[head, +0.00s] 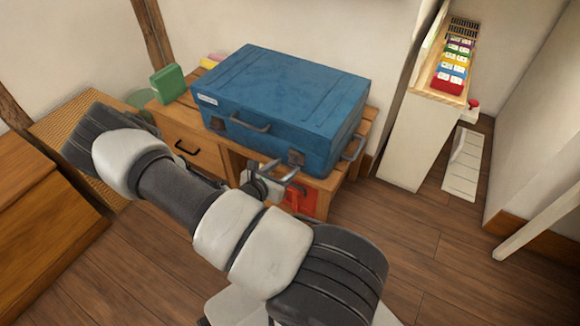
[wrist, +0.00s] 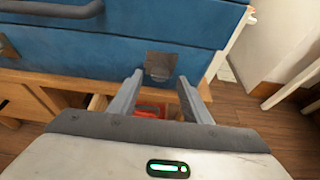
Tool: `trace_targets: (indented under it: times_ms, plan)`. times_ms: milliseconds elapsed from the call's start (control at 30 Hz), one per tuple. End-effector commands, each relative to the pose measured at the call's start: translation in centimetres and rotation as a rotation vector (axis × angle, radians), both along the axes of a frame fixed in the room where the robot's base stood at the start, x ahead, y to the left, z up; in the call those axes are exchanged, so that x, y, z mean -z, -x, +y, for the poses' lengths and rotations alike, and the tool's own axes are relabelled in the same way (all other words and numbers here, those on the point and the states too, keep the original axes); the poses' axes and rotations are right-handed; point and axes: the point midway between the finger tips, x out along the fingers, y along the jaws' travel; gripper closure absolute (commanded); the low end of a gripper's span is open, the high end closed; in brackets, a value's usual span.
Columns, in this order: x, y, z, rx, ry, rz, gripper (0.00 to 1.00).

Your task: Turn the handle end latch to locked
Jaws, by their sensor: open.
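A blue case (head: 285,95) lies flat on a wooden desk. Its front has a carry handle (head: 249,123) and two dark square latches, a left one (head: 217,124) and a right one (head: 296,157). A second handle (head: 353,147) is on the case's right end, near the right latch. In the wrist view the right latch (wrist: 160,66) is just beyond my open fingertips; the left latch (wrist: 8,47) is at the left edge. My gripper (wrist: 160,77) is empty and spans the right latch's width. I cannot tell contact or the latch's setting.
The wooden desk (head: 192,145) has a drawer and an open space with a red object (head: 299,198) below my gripper. A green box (head: 168,84) stands left of the case. A white shelf unit (head: 413,140) stands at right. Floor is free between them.

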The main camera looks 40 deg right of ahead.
Motion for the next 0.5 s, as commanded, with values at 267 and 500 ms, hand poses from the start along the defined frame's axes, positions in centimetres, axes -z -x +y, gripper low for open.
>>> trace_targets:
  times_ms: [267,500]
  plan:
    - [1.4,-1.2,-3.0,0.001,0.001,0.0,0.56]
    - [1.5,-1.4,-3.4,0.0,0.0,0.001,0.56]
